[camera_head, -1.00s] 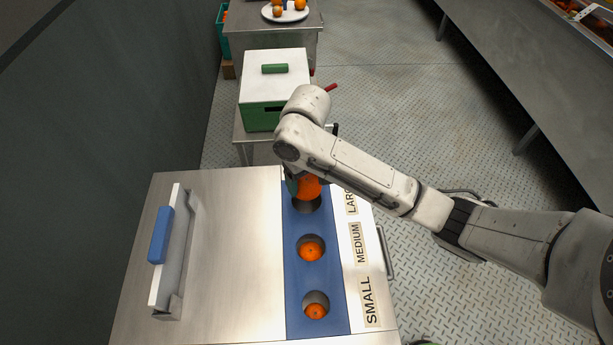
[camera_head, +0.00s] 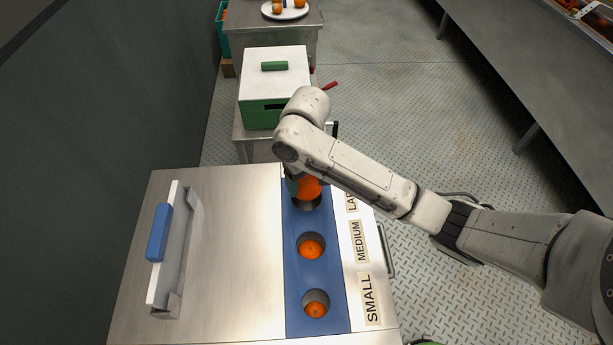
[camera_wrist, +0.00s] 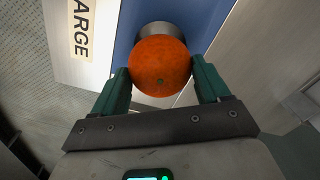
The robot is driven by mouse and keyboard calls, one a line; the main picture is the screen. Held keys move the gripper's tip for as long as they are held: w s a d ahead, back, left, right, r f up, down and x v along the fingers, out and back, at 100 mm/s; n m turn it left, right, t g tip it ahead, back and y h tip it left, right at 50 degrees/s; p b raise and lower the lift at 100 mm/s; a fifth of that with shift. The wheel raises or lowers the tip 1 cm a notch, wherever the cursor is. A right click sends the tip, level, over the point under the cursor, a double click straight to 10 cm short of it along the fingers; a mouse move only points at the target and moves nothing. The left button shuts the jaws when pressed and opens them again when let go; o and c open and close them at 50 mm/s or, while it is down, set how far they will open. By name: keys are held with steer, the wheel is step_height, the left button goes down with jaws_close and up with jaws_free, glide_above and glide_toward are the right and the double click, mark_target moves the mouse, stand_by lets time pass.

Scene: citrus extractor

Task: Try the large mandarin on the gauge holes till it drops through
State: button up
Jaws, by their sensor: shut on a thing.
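The large mandarin (camera_head: 309,188) is held by my gripper (camera_wrist: 160,82), whose green fingers touch it on both sides in the wrist view. It is above the blue gauge strip (camera_head: 324,274), over or at the near edge of the LARGE hole (camera_head: 306,205). In the wrist view the hole's metal rim (camera_wrist: 160,31) shows just beyond the fruit (camera_wrist: 160,64). I cannot tell whether the fruit touches the strip. The MEDIUM hole (camera_head: 303,237) and the SMALL hole (camera_head: 307,296) each have a smaller mandarin down inside.
A raised white plate with a blue handle (camera_head: 159,233) stands on the bench top (camera_head: 235,250) to the left. A white-topped green box (camera_head: 272,85) is behind the bench. A plate of fruit (camera_head: 288,13) is farther back. Bare steel lies left of the strip.

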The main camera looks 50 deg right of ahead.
steer(key=shift+f+b, duration=0.55)
steer(key=shift+f, duration=0.45)
steer(key=o, duration=1.2)
steer(key=shift+o, duration=0.2)
steer(key=shift+r, duration=0.1)
step_height(320, 180, up, 11)
steer(key=p, duration=0.4)
steer(key=shift+f, duration=0.2)
